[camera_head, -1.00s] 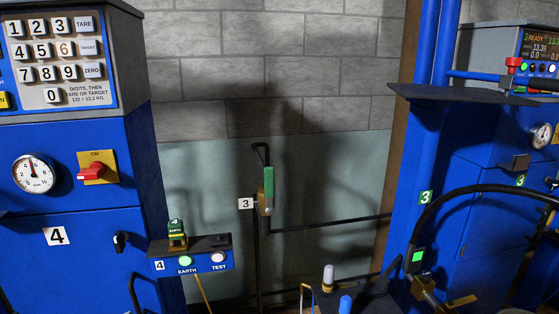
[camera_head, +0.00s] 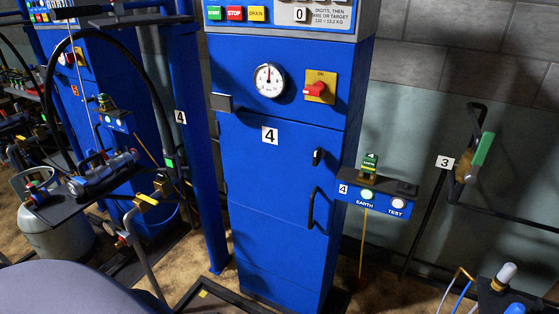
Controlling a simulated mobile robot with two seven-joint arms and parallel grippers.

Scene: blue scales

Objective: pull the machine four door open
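The machine four cabinet (camera_head: 247,213) is a tall blue unit standing in the middle of the head view, with a white number 4 label on its front. Its door (camera_head: 270,180) looks flush and shut. A dark bar handle (camera_head: 312,208) is on the door's right side, with a small black latch (camera_head: 318,156) above it. A gauge (camera_head: 269,80) and a red switch (camera_head: 319,88) on a yellow plate marked ON sit above the door. Neither of my grippers shows in this view.
A side shelf (camera_head: 378,199) with EARTH and TEST lights juts out right of the cabinet. A blue post (camera_head: 203,150) stands left of it. A gas cylinder (camera_head: 55,225) and hose stand further left. A dark floor frame (camera_head: 215,298) lies in front.

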